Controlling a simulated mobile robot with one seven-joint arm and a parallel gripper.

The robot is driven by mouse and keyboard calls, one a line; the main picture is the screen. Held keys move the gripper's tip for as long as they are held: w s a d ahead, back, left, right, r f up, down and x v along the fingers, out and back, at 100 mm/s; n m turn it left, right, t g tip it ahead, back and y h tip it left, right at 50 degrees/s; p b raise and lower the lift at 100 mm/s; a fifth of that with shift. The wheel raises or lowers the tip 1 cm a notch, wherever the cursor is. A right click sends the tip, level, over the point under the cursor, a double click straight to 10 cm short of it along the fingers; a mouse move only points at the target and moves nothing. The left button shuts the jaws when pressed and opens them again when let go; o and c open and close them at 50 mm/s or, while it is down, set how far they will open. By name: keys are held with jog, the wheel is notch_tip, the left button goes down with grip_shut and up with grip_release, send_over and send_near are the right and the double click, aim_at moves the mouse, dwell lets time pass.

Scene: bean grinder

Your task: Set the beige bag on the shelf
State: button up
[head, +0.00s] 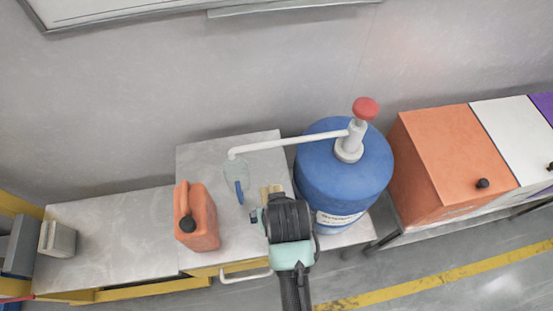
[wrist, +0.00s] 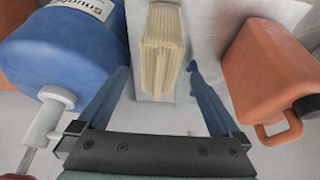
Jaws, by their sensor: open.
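The beige bag (wrist: 163,50) stands on a grey metal top in the wrist view, its ridged side showing. In the head view one finger of my gripper (head: 254,192) is seen left of the bag. I cannot tell which surface is the shelf.
A blue barrel (head: 325,175) with a white pump and red knob stands close right of the bag in the head view. The pump spout reaches over the grey top (head: 212,163). An orange canister (head: 204,222) stands left. The lower grey bench (head: 120,225) has free room.

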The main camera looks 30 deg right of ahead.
jog(key=shift+v, duration=0.9)
jog(key=w+r+n+t+h, duration=0.1)
jog(key=w+r+t, duration=0.3)
jog(key=w+r, duration=0.45)
jog(key=w+r+t, duration=0.3)
jog(key=w+r, duration=0.2)
jog(key=r, duration=0.6)
jog(key=w+a+r+n+t, duration=0.1)
jog(key=w+a+r+t, duration=0.15)
jog(key=r, duration=0.65)
jog(key=w+a+r+t, duration=0.1)
jog(key=r+t, duration=0.2)
jog(key=r, duration=0.5)
jog(key=s+a+r+t, duration=0.2)
jog(key=s+r+t, duration=0.1)
jog(key=r, duration=0.6)
jog(key=s+a+r+t+y, duration=0.1)
jog(key=s+a+r+t, duration=0.2)
jog(key=r, duration=0.7)
jog(key=s+a+r+n+t+y, duration=0.1)
jog(key=s+r+t, duration=0.3)
jog(key=r, duration=0.5)
jog(key=s+a, duration=0.1)
jog(key=s, duration=0.1)
jog(key=shift+s+a+r+t, duration=0.2)
jog(key=shift+s+a+t, duration=0.1)
jog(key=shift+a+t, duration=0.1)
